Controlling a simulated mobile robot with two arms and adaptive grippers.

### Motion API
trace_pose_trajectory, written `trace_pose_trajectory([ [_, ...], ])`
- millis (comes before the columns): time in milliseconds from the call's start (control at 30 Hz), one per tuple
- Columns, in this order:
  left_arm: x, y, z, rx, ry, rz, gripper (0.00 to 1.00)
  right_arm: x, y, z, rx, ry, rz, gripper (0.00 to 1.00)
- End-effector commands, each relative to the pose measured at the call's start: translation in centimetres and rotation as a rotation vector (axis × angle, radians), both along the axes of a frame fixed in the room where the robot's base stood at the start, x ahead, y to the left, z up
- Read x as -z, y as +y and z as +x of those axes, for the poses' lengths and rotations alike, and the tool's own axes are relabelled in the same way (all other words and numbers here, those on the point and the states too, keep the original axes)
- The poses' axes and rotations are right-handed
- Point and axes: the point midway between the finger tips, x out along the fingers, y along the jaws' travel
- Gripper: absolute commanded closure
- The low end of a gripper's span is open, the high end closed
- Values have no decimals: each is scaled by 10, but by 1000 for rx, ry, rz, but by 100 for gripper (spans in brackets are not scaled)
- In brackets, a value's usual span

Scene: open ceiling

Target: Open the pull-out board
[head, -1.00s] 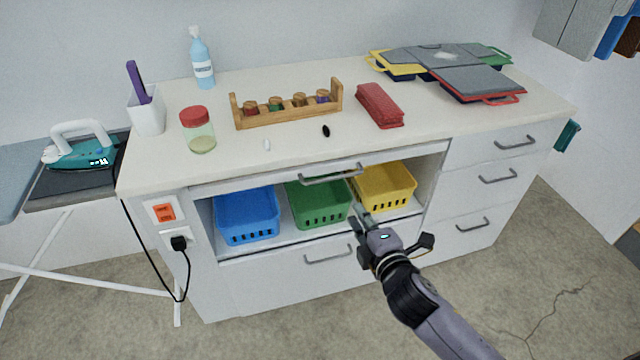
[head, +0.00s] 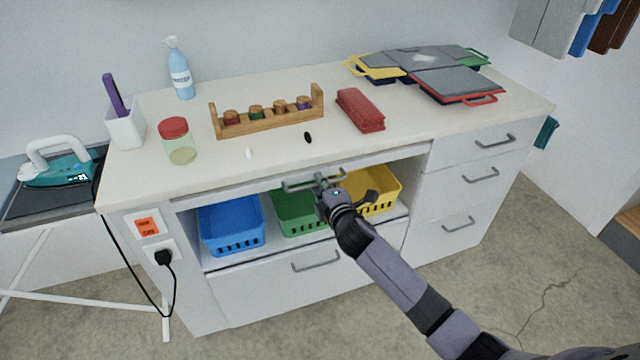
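The pull-out board (head: 385,158) is a thin white panel just under the countertop, above the open shelf. It looks pushed in, with its front about level with the cabinet. Its grey bar handle (head: 299,187) sits near the middle of its front edge. My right gripper (head: 321,183) is at the right part of this handle, with its fingers up against or around the bar. The fingers are small and partly hidden by the wrist, so I cannot tell whether they are closed on it. My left gripper is out of view.
Blue (head: 232,224), green (head: 293,213) and yellow (head: 378,192) baskets stand on the shelf below the board. A drawer handle (head: 316,261) is lower down. The countertop (head: 220,155) holds a jar, spice rack and red case. The floor in front is clear.

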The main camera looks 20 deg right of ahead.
Motion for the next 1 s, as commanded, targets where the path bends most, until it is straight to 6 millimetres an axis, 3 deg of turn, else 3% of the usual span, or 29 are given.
trace_pose_trajectory([
  [367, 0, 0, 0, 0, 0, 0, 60, 1, 0, 7, -1, 0, 0, 83],
  [633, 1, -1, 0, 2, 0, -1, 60, 1, 0, 7, 0, 0, 0, 99],
  [1000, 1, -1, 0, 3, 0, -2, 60, 2, 0, 7, 0, 1, -1, 100],
])
